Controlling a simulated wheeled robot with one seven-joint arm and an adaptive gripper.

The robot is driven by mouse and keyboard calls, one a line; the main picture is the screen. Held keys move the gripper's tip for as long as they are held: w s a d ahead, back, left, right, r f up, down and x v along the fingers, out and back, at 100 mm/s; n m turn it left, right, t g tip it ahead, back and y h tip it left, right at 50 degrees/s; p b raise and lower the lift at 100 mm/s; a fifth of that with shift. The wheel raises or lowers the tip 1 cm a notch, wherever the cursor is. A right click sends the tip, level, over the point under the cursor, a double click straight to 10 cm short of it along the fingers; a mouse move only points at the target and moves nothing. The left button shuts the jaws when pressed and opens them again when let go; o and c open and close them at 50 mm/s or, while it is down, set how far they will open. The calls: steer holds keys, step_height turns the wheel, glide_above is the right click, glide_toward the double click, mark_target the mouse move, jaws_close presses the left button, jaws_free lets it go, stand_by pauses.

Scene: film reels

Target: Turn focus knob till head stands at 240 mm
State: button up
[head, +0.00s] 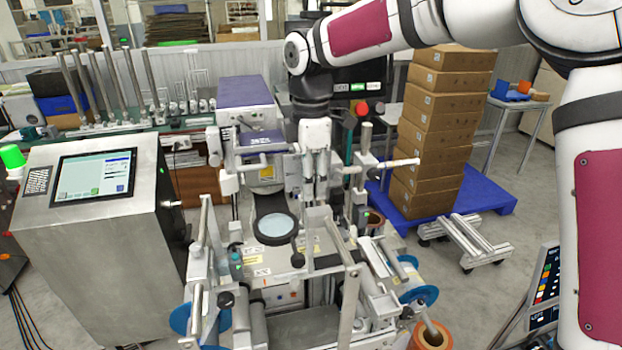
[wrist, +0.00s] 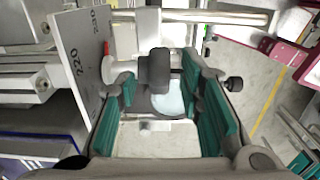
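In the wrist view, a dark grey knob (wrist: 154,72) sits between the teal-padded fingers of my gripper (wrist: 160,88). The fingers are spread, with gaps on both sides of the knob. In the head view, my gripper (head: 315,135) points down at the upright head of the machine (head: 290,265). The knob and scale cannot be made out there.
A round lens (head: 277,229) lies below my gripper. A second dark knob (wrist: 234,84) is right of the fingers in the wrist view. A control cabinet with a screen (head: 93,177) stands left, and stacked cartons (head: 432,130) stand on a blue pallet (head: 490,200) at right.

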steer(key=shift+w, duration=0.1)
jaws_close()
steer(key=shift+f, duration=0.1)
steer(key=shift+d+y, duration=0.1)
steer(key=shift+y, duration=0.2)
